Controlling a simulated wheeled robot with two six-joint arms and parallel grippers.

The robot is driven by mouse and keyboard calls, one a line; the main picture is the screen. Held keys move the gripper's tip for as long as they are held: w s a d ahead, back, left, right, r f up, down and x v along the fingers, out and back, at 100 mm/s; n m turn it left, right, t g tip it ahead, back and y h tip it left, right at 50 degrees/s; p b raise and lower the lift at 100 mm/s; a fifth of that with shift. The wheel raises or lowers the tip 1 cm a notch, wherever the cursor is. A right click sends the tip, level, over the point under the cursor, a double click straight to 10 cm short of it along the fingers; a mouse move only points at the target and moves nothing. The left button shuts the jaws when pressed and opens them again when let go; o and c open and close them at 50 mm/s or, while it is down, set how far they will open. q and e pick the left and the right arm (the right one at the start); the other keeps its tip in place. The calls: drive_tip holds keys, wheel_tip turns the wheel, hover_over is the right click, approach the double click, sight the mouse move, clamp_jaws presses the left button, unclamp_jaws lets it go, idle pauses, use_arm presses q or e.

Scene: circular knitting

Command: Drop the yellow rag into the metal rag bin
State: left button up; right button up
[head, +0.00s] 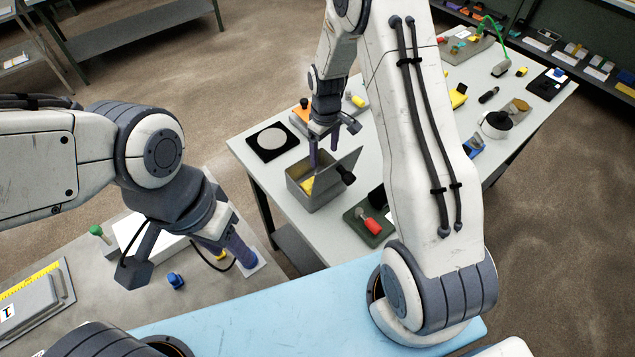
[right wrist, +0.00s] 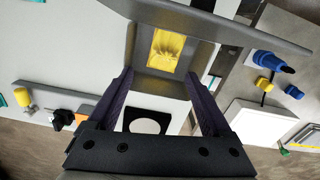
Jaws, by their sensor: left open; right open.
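The metal rag bin (head: 322,203) is a grey box on the light table, its lid (head: 347,163) tilted up at the right. The yellow rag (head: 307,186) lies inside the bin. In the right wrist view the rag (right wrist: 166,48) is a crumpled yellow patch within the bin's walls (right wrist: 163,79). My right gripper (head: 325,160) points down at the bin's opening. Its fingers are apart with nothing between them, and the rag is clear of them. My left gripper (head: 245,262) is open and low over the grey table at the left, away from the bin.
A black square with a pale disc (head: 272,141) lies left of the bin. A dark green tray with a red-handled tool (head: 373,226) is in front of it. A blue item (head: 176,281) and a green-topped item (head: 98,231) are on the left table.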

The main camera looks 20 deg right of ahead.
wheel_tip(320, 180, up, 10)
drive_tip(key=b, duration=0.3)
drive_tip(key=shift+r, duration=0.15)
drive_tip(key=s+a+r+b, duration=0.1)
drive_tip(key=s+a+b, duration=0.1)
drive_tip(key=s+a, duration=0.5)
drive_tip(key=s+a+b, duration=0.2)
drive_tip(key=s+a, duration=0.2)
drive_tip(key=s, duration=0.7)
drive_tip(key=s+a+f+n+y+b, duration=0.1)
drive_tip(key=s+a, duration=0.4)
drive_tip(key=s, duration=0.6)
drive_tip(key=shift+f+n+b, duration=0.15)
drive_tip(key=shift+n+b, duration=0.15)
drive_tip(key=shift+b, duration=0.35)
